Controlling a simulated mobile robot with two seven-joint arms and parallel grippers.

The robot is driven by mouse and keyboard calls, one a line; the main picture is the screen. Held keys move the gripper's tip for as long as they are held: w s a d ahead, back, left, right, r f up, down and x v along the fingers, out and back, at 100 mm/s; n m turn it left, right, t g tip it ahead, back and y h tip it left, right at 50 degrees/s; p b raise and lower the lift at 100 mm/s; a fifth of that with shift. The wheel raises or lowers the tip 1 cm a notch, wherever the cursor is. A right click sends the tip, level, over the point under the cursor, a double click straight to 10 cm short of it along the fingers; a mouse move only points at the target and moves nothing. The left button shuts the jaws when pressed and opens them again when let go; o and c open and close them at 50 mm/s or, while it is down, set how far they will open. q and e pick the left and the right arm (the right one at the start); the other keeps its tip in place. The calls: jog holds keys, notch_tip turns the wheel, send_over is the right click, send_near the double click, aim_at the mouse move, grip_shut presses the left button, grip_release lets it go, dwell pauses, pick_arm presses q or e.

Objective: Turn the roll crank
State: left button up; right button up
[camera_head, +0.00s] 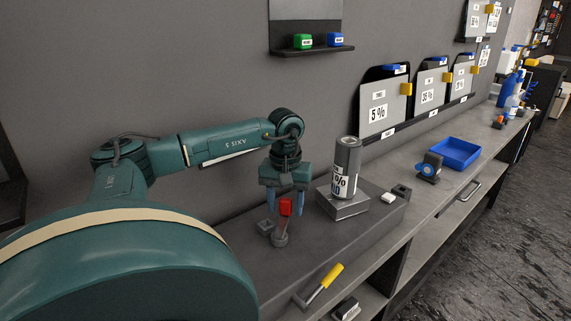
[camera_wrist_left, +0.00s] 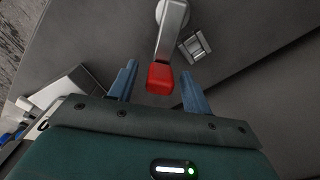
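The crank has a red knob (camera_head: 285,206) on a grey metal arm; in the left wrist view the arm (camera_wrist_left: 172,35) runs up from the knob (camera_wrist_left: 160,77) to a round pivot at the top edge. My left gripper (camera_head: 287,207) points down over the knob. Its two blue fingers are open, one on each side of the red knob, with gaps showing in the left wrist view. A dark grey roll (camera_head: 347,158) with a white percent label stands upright on a metal block (camera_head: 343,206) right of the crank. My right gripper is not in view.
A blue tray (camera_head: 455,153) and a dark dispenser with a blue disc (camera_head: 429,167) stand farther along. Percent-marked sample panels (camera_head: 384,107) line the wall behind.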

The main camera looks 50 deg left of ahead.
pick_arm(q)
jog(key=shift+r, duration=0.1)
notch_tip(320, 180, up, 13)
jog(key=p, duration=0.1)
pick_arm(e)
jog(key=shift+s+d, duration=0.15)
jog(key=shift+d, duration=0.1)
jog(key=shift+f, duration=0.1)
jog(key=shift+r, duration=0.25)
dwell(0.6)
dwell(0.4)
